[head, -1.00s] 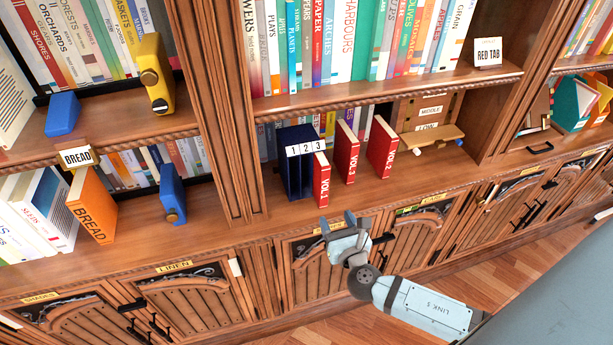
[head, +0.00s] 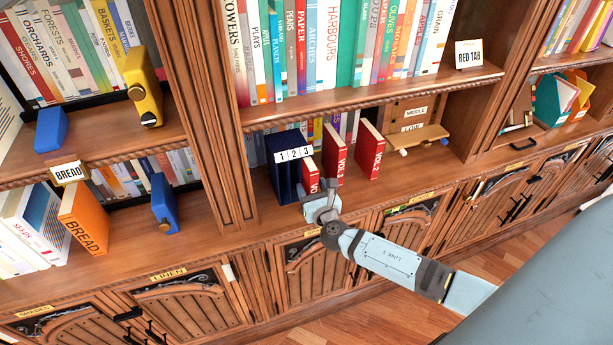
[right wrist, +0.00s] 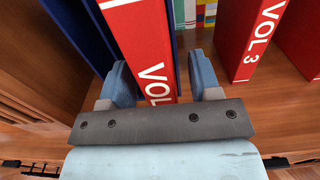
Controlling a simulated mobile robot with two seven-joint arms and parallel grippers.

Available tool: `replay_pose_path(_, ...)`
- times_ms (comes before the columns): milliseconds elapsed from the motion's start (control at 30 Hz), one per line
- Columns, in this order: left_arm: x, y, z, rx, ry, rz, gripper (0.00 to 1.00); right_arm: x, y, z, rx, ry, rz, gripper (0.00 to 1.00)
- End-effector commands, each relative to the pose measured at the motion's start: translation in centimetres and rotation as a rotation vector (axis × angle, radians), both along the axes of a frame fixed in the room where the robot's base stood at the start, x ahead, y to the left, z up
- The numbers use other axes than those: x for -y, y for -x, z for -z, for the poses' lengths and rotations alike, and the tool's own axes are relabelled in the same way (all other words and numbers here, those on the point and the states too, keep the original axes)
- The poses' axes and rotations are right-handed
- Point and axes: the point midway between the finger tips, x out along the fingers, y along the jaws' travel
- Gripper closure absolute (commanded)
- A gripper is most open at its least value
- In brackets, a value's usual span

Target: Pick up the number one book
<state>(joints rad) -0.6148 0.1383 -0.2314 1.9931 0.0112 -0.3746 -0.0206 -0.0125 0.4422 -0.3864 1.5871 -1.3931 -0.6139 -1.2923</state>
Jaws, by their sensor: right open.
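The red number one book (head: 310,175) stands upright on the lower shelf, close to the dark blue holder labelled 1 2 3 (head: 281,170). In the right wrist view, the red spine (right wrist: 140,40) with white VOL lettering rises between my fingers; its lower part is hidden by my gripper. My right gripper (head: 318,191) is open, with one finger on each side of the spine (right wrist: 163,82). I cannot tell if the fingers touch it. The red VOL 3 book (head: 334,155) and VOL 2 book (head: 369,152) stand to the right. My left gripper is not in view.
A thick wooden upright (head: 205,120) stands left of the holder. Blue bookend-like blocks (head: 164,202) and an orange BREAD book (head: 82,218) are left of it.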

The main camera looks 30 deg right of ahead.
Motion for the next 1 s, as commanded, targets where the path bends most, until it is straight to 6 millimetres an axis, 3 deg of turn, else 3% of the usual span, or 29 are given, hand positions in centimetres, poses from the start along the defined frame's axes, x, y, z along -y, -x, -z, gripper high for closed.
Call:
replay_pose_path(100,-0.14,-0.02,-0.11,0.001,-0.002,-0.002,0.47,0.18,-0.90,-0.02,0.000,-0.001,0.000,0.43)
replay_pose_path(333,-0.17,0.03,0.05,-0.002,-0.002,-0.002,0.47,0.19,-0.96,0.07,-0.001,-0.001,0.000,0.43)
replay_pose_path(500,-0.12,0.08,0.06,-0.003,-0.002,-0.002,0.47,0.20,-0.95,0.06,-0.001,-0.001,0.000,0.82)
replay_pose_path(600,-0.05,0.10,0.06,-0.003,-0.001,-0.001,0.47,0.20,-0.95,0.06,-0.001,-0.001,0.000,1.00)
replay_pose_path(1000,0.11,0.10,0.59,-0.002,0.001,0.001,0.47,0.22,-0.96,-0.01,0.002,-0.001,0.000,1.00)
